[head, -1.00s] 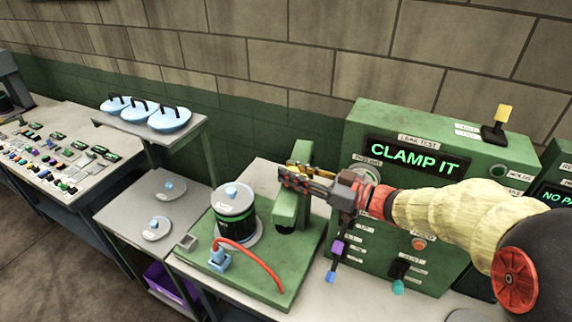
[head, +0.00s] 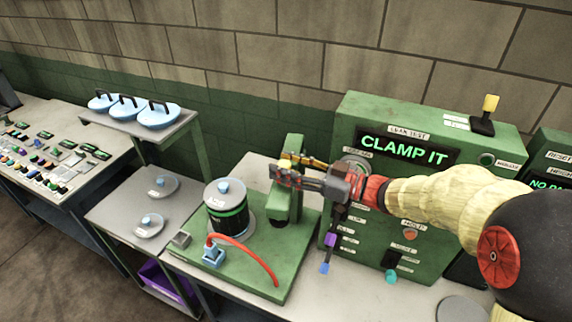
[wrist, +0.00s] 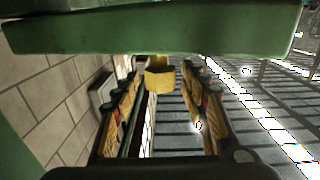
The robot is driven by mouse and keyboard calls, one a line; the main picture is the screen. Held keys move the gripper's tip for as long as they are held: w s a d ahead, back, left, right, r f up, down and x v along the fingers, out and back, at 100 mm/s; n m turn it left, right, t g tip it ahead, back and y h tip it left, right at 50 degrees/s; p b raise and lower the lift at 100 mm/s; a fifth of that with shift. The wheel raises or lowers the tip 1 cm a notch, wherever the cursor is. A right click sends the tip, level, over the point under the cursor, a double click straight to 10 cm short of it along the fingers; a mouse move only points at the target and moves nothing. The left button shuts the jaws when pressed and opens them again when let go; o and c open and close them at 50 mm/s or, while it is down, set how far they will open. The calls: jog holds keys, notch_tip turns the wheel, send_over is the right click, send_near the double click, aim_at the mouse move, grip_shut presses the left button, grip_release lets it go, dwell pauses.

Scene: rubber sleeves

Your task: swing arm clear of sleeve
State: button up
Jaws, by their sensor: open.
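A dark canister with green bands (head: 230,222), apparently the sleeve, stands upright on the green fixture base (head: 195,252). A grey lid with a pale blue knob (head: 224,187) covers its top. Right behind it rises a green post or arm (head: 296,150); where its parts join is partly hidden by my gripper. My gripper (head: 276,171) is open beside the upper part of the green piece, right of and above the canister. In the wrist view, a green bar (wrist: 150,32) crosses the top, and a yellow knob (wrist: 159,80) sits between my open fingers (wrist: 160,108). Contact cannot be told.
A green test panel (head: 450,190) reading "CLAMP IT" stands close behind my wrist. A red hose (head: 258,258) curves over the base from a blue connector. Left are a shelf with blue-lidded pieces (head: 158,114), a lower tray (head: 120,212) with two lids, and a cluttered table.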

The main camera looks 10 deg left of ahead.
jog(key=v, duration=1.2)
dwell(0.4)
